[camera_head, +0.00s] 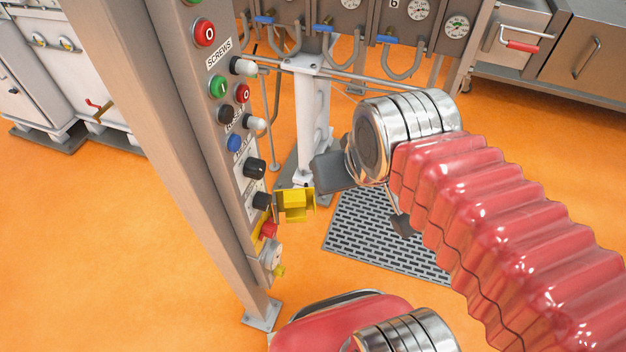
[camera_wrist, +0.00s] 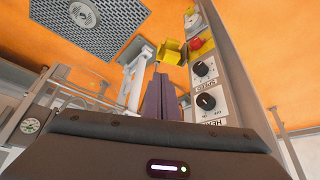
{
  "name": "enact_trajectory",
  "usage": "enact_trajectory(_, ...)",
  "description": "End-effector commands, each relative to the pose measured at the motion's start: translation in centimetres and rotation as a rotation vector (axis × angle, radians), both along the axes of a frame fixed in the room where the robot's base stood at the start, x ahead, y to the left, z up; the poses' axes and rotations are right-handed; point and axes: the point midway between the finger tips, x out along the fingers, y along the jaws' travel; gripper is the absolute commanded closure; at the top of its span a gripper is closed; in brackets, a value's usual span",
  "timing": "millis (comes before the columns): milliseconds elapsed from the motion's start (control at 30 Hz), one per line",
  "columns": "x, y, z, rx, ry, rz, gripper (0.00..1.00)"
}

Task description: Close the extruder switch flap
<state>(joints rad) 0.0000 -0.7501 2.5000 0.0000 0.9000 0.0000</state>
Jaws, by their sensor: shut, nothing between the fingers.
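The yellow switch flap (camera_head: 297,204) sticks out open from the right side of the control column, low on its panel. Just below it is a red switch (camera_head: 268,231) on a yellow backing. In the wrist view the flap (camera_wrist: 171,51) shows beside the red switch (camera_wrist: 201,46), which is uncovered. My gripper (camera_wrist: 163,76) is shut and empty, its purple fingers pointing toward the flap area. They look apart from the flap, but the exact gap cannot be told. In the head view its dark body is above and right of the flap; the fingertips are not clear.
The grey control column (camera_head: 165,110) carries black knobs (camera_head: 255,167) and several buttons above the flap. A white post (camera_head: 312,110) stands behind. A grey floor grating (camera_head: 385,240) lies on the orange floor. Gauges and blue-handled valves line the back.

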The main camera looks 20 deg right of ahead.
Motion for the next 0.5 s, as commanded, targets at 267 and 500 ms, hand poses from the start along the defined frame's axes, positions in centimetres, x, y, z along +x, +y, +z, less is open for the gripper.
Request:
enact_trajectory(267, 0.04, 0.01, 0.02, 0.001, 0.003, 0.0, 1.0)
enact_trajectory(500, 0.79, 0.12, -0.6, 0.026, 0.07, 0.008, 1.0)
